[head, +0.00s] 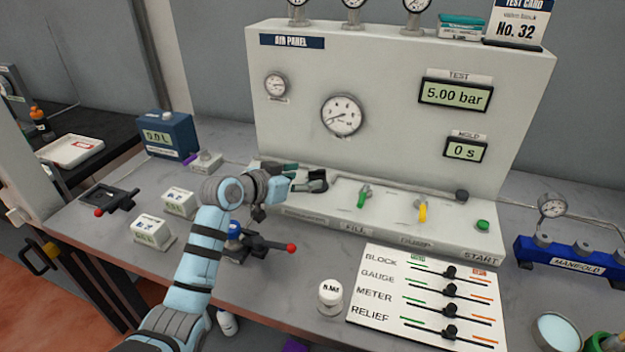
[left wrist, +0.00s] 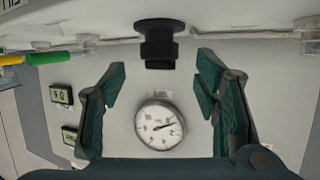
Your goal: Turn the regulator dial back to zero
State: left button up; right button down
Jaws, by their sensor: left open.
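The regulator dial is a black knob (left wrist: 158,45) on the pale air panel. In the left wrist view it stands at the top, just beyond and between the two teal fingertips, not gripped. My left gripper (head: 305,178) is open at the panel's lower left ledge and largely covers the dial in the head view. The gripper also shows in the left wrist view (left wrist: 160,80), with a clear gap between its fingers. The dial's pointer or zero mark cannot be made out. The test display (head: 455,95) reads 5.00 bar. My right gripper is not in view.
A large round gauge (head: 342,115) is above the gripper. A green valve (head: 363,197) and a yellow valve (head: 422,211) stand to its right. A slider board (head: 430,300) lies in front.

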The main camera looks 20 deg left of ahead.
aim_at(315, 177)
pick_arm(q)
jog(key=x, duration=0.4)
jog(key=shift+d+f+b, duration=0.1)
jog(key=shift+b, duration=0.2)
jog(key=c, duration=1.1)
jog(key=n+y+p, duration=0.1)
jog(key=p, duration=0.2)
jog(key=n+y+p, duration=0.1)
jog(key=y+p, duration=0.1)
jog(key=p, duration=0.1)
jog(key=n+t+y+p, duration=0.1)
jog(key=p, duration=0.2)
jog(key=shift+s+d+r+n, duration=0.15)
jog(key=shift+d+r+n, duration=0.2)
jog(key=shift+r+n, duration=0.05)
jog(key=shift+f+n+y+p, duration=0.3)
jog(key=shift+y+p, duration=0.15)
jog(key=shift+y, duration=0.05)
jog(key=shift+f, duration=0.1)
jog(key=o, duration=1.1)
